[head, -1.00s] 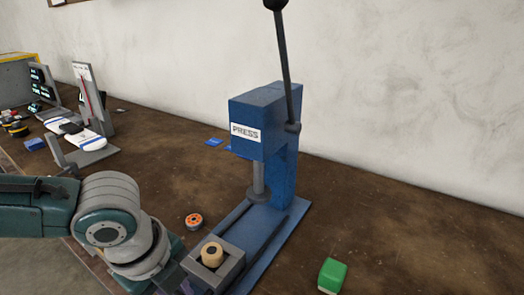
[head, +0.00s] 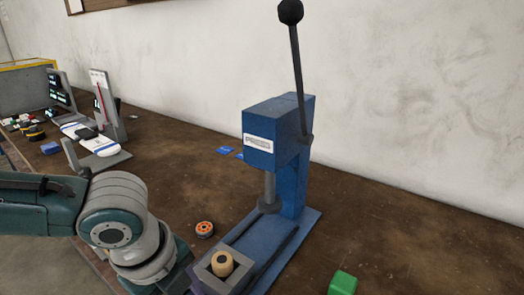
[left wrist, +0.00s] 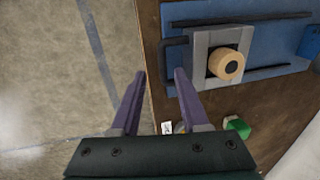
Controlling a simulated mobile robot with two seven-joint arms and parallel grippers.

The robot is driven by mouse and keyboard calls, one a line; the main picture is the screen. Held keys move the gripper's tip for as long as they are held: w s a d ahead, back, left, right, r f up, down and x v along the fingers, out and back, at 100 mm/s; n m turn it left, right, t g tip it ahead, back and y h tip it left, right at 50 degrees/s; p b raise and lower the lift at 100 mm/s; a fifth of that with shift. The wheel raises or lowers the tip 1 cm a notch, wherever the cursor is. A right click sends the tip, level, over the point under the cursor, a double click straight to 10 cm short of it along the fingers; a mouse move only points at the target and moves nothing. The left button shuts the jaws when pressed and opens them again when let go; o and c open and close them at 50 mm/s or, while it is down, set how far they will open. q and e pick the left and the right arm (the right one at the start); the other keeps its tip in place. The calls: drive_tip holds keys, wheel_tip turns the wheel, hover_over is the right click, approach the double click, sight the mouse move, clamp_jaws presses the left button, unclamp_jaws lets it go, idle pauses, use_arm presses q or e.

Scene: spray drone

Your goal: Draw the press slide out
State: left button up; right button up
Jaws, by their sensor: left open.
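The blue press (head: 280,150) stands on the brown bench with its dark lever upright. At the near end of its base is the grey square slide (head: 243,271), holding a tan round part (head: 222,263) with a dark centre. In the left wrist view the slide (left wrist: 199,62) lies right of and above my left gripper (left wrist: 160,76). The purple fingers are open and empty, near the slide's outer end. I cannot tell if they touch anything. In the head view the hand is mostly hidden by the arm and the bottom edge. My right gripper is out of view.
A small orange-and-black roll (head: 204,229) lies left of the press base. A green block (head: 342,284) lies to its right. Grey stands with a white device (head: 92,135) are at the back left. The bench's right side is largely clear, with a wall behind.

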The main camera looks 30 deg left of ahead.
use_arm(q)
wheel_tip(320, 180, up, 8)
drive_tip(key=s+p, duration=0.1)
drive_tip(key=shift+s+r, duration=0.2)
drive_tip(key=shift+s, duration=0.15)
drive_tip(key=shift+a, duration=0.1)
